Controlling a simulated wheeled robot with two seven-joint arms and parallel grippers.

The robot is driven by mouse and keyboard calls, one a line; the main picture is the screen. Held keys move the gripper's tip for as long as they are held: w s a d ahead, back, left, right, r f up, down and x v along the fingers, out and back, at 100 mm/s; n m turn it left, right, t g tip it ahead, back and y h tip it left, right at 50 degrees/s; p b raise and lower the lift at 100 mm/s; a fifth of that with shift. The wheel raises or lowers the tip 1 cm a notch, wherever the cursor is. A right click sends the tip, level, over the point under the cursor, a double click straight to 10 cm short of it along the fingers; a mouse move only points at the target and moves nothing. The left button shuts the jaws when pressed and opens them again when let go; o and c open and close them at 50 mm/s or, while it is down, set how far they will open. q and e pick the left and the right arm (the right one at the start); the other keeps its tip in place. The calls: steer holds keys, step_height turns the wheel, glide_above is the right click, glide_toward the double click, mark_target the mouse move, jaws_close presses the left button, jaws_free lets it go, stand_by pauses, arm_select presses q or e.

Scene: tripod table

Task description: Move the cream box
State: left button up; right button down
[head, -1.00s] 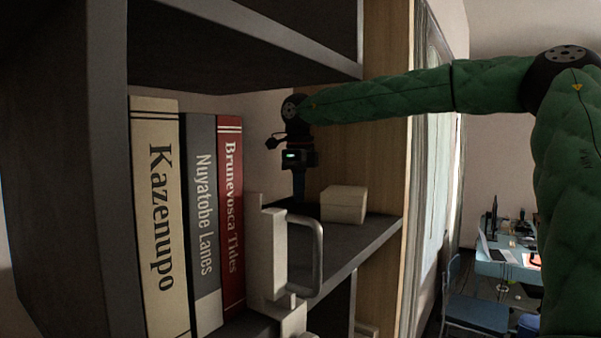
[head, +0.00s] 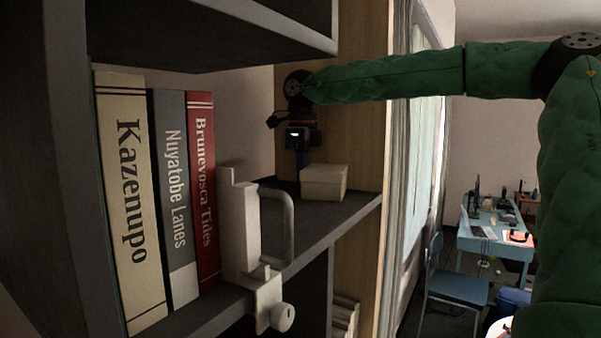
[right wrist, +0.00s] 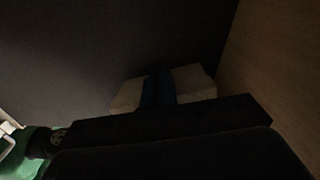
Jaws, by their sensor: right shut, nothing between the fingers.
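The cream box (head: 322,184) sits upright on the dark shelf (head: 345,215), near its right end, beside the wooden side panel. My right gripper (head: 302,160) is shut and empty. It points down at the box's back left corner in the head view, and the box seems to hide its fingertips. In the right wrist view, its dark blue fingers (right wrist: 160,88) cover the middle of the cream box (right wrist: 196,84), which shows on both sides. Whether they touch the box I cannot tell. My left gripper is not in view.
Several upright books, including the red one (head: 203,190), stand to the left. A pale grey fixture with a handle (head: 245,230) stands between them and the box. An upper shelf board (head: 240,30) hangs above. The wooden panel (head: 362,130) bounds the right side.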

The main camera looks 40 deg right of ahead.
steer(key=shift+s+d+f+b, duration=0.25)
steer(key=shift+s+d+b, duration=0.1)
steer(key=shift+b, duration=0.25)
steer(key=shift+s+d, duration=0.15)
steer(key=shift+s, duration=0.1)
steer(key=shift+s+d+r, duration=0.1)
steer(key=shift+s+r, duration=0.15)
steer(key=shift+w, duration=0.15)
steer(key=shift+r+p, duration=0.3)
steer(key=shift+r, duration=0.3)
step_height(320, 180, up, 6)
steer(key=shift+r+p, duration=0.25)
steer(key=shift+p, duration=0.35)
